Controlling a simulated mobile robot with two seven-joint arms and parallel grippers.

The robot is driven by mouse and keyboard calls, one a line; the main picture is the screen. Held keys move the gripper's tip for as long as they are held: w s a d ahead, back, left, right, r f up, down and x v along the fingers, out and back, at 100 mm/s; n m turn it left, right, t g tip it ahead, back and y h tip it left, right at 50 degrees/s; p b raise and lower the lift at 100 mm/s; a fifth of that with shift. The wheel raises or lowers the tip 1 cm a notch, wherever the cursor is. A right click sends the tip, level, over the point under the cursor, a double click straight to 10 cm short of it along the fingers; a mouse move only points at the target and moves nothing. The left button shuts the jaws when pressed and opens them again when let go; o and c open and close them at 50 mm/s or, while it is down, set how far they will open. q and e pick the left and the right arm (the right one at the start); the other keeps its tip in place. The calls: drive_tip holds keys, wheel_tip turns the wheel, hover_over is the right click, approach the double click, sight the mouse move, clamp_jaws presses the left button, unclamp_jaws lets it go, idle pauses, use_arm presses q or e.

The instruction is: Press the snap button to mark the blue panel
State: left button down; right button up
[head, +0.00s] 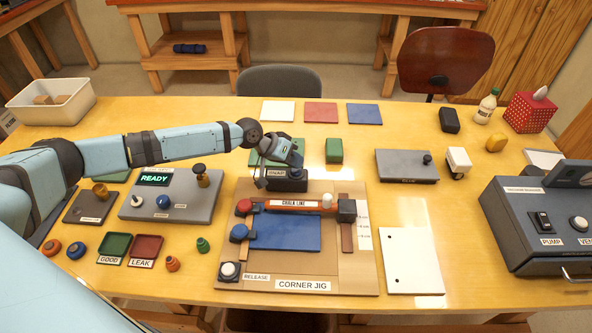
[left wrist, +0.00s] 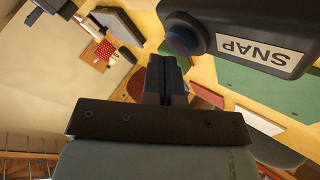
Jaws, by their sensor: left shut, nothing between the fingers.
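The dark SNAP box (head: 284,182) stands at the jig's back edge, partly hidden by my left gripper (head: 294,163). My right gripper is in neither view.
A RELEASE button (head: 229,270) sits at the jig's front left corner. A grey READY device (head: 172,205) stands left of the jig. A white plate (head: 411,262) and a grey pump console (head: 545,225) lie to the right.

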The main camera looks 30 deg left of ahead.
use_arm(q)
drive_tip(key=shift+f+b, duration=0.3)
drive_tip(key=shift+f, duration=0.25)
idle(0.5)
idle(0.4)
drive_tip(key=shift+r+p, duration=0.8)
drive_tip(key=shift+r, duration=0.2)
wheel_tip(320, 180, up, 5)
drive_tip(key=p, duration=0.4)
idle(0.4)
